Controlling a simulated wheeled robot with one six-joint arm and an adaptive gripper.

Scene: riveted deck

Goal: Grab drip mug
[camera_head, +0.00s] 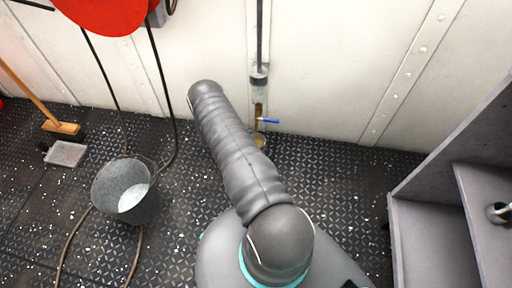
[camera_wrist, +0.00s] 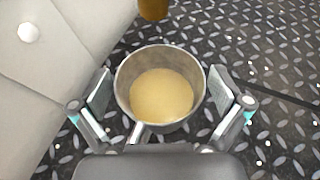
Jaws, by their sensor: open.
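The drip mug (camera_wrist: 122,88) is a round metal mug with tan liquid in it, upright on the deck in the wrist view. Its handle points toward my gripper. My gripper (camera_wrist: 165,103) is open, with one finger pad on each side of the mug and small gaps showing between pads and wall. In the head view only a small part of the mug (camera_head: 259,140) shows beside my arm, below the brown end of a wall pipe and its blue valve lever (camera_head: 268,121). My gripper is hidden behind my arm there.
A white riveted wall (camera_head: 330,70) stands close behind the mug. A grey bucket (camera_head: 145,208) with a hose, a dustpan (camera_head: 66,154) and a broom (camera_head: 62,129) are at left. A grey shelf unit (camera_head: 432,225) is at right. The patterned deck (camera_head: 345,180) between is clear.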

